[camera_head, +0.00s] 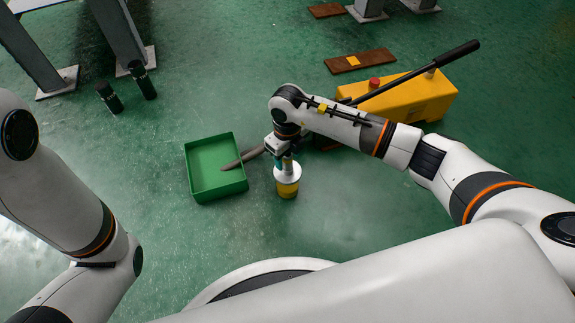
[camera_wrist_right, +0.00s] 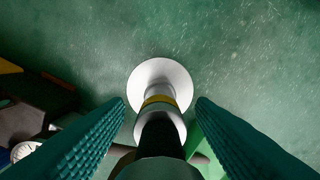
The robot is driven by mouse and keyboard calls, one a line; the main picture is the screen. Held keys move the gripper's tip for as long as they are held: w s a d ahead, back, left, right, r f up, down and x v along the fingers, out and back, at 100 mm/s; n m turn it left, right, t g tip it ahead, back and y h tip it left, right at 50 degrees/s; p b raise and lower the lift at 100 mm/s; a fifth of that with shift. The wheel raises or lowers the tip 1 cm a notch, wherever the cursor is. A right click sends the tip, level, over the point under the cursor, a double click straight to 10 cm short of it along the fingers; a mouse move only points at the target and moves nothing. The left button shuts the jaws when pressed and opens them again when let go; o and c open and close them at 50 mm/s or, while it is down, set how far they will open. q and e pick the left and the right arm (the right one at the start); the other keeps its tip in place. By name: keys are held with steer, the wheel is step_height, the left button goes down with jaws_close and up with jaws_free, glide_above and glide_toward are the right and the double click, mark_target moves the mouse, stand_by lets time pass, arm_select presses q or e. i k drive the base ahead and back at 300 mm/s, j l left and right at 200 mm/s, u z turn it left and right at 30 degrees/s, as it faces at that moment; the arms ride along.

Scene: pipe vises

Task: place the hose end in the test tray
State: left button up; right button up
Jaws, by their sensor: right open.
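The green test tray (camera_head: 239,187) lies open on the floor, left of my right gripper. A dark brown-grey hose (camera_head: 246,156) crosses its right rim, with its tapered end over the tray's inside; whether it touches the bottom I cannot tell. My right gripper (camera_head: 285,164) points down, open, above a white-flanged yellow fitting (camera_head: 288,190) right of the tray. In the wrist view, my teal fingers (camera_wrist_right: 161,101) stand apart on both sides of the white flange (camera_wrist_right: 150,76) and a dark upright part. Part of the tray (camera_wrist_right: 199,143) shows behind the right finger. My left gripper is out of view.
A yellow pump (camera_head: 420,96) with a long black lever stands behind my right arm. A dial gauge (camera_wrist_right: 24,150) shows in the wrist view. Brown plates (camera_head: 360,61), black cylinders (camera_head: 110,98) and metal legs stand farther back. Floor left of the tray is clear.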

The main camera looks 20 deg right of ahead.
mark_target(207, 169)
steer(key=i+j, duration=0.3)
steer(key=j, duration=0.15)
steer(key=i+j, duration=0.35)
steer(key=j, duration=0.1)
